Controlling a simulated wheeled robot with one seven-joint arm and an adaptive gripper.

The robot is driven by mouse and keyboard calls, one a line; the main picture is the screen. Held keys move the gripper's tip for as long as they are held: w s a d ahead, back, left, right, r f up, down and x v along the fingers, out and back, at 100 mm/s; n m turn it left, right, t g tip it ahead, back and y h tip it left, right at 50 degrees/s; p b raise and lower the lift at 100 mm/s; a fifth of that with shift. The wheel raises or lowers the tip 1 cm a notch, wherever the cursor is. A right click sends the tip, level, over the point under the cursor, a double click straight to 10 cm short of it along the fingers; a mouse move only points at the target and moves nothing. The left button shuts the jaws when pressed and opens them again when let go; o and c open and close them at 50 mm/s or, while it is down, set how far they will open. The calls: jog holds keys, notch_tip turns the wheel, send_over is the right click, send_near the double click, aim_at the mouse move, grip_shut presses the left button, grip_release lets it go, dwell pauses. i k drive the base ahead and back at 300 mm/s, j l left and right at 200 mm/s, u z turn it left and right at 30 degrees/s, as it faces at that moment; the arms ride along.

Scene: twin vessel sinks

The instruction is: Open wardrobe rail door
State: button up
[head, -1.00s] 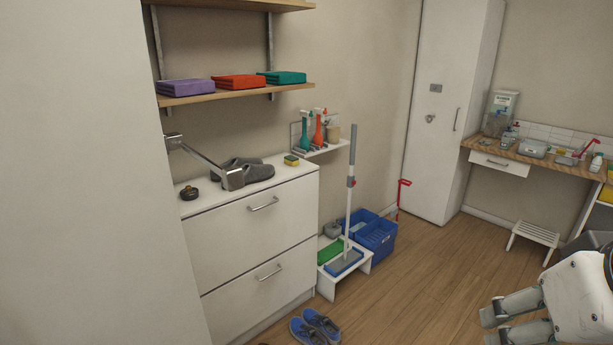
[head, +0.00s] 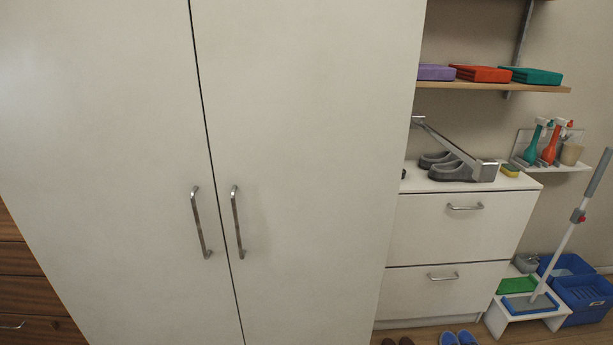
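A tall white wardrobe with two doors fills the left and middle of the head view. Its left door (head: 95,130) and right door (head: 310,140) are both shut, with a thin dark seam between them. Each has an upright metal bar handle beside the seam: the left handle (head: 201,222) and the right handle (head: 238,222). Whatever is inside, including any rail, is hidden. My gripper is not in the head view now.
A white drawer cabinet (head: 460,230) stands right of the wardrobe, with grey shoes (head: 450,168) and a metal bar bracket above it. Blue shoes (head: 458,338) lie on the floor. A mop (head: 572,230) and blue crates (head: 585,295) are at right. Brown drawers (head: 22,285) stand at left.

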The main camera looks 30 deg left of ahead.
aim_at(107, 178)
jog(key=u, duration=2)
jog(key=i+u, duration=0.2)
jog(key=u, duration=0.2)
jog(key=i+u, duration=0.15)
jog(key=u, duration=0.25)
